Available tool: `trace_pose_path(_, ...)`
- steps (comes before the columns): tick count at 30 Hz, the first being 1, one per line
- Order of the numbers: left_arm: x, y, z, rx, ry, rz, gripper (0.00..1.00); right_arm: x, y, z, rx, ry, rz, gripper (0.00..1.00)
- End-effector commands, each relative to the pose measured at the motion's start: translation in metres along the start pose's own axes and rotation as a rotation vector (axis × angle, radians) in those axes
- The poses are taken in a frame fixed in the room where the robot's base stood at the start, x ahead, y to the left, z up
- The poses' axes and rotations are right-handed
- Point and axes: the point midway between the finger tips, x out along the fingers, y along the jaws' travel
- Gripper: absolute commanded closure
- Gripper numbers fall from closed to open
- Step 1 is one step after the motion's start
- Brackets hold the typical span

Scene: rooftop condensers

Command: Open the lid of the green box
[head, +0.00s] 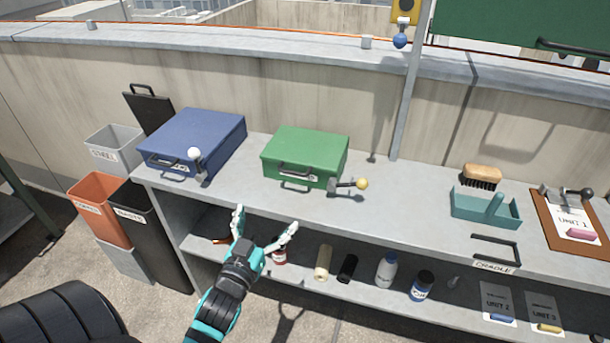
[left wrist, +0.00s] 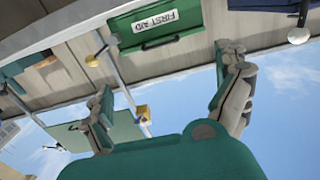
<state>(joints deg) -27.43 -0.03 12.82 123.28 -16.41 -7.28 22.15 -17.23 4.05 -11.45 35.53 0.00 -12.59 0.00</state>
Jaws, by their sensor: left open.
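The green box (head: 310,150) stands on the grey bench top with its lid down. A dark handle (head: 296,172) is on its front, and a lever with a yellow knob (head: 362,184) sticks out at its front right corner. In the left wrist view the box (left wrist: 180,45) appears upside down, with a FIRST AID label (left wrist: 155,20) on its front. My left gripper (head: 265,219) is open and empty, in front of the bench and below the box, apart from it. Its spread fingers also show in the left wrist view (left wrist: 165,75). My right gripper is not seen.
A blue box (head: 195,138) with a white-knobbed lever stands left of the green box. A teal tray (head: 485,210) and a brush (head: 481,175) lie to the right. Bottles stand on the lower shelf. A grey post (head: 408,95) rises behind the bench. Bins stand at left.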

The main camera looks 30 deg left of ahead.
Motion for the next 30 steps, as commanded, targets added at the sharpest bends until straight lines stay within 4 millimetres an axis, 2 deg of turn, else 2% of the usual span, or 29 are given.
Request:
trace_pose_path(5,0.017,0.000,-0.006,0.000,0.011,0.000,0.00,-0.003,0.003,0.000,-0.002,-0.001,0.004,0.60)
trace_pose_path(18,0.111,0.000,-0.006,0.000,0.009,0.001,0.00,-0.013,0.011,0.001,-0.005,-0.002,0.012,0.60)
trace_pose_path(24,0.148,0.000,-0.006,0.002,0.008,0.000,0.00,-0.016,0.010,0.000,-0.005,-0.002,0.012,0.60)
trace_pose_path(30,0.169,0.001,-0.004,0.000,0.005,0.001,0.00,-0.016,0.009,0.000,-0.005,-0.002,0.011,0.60)
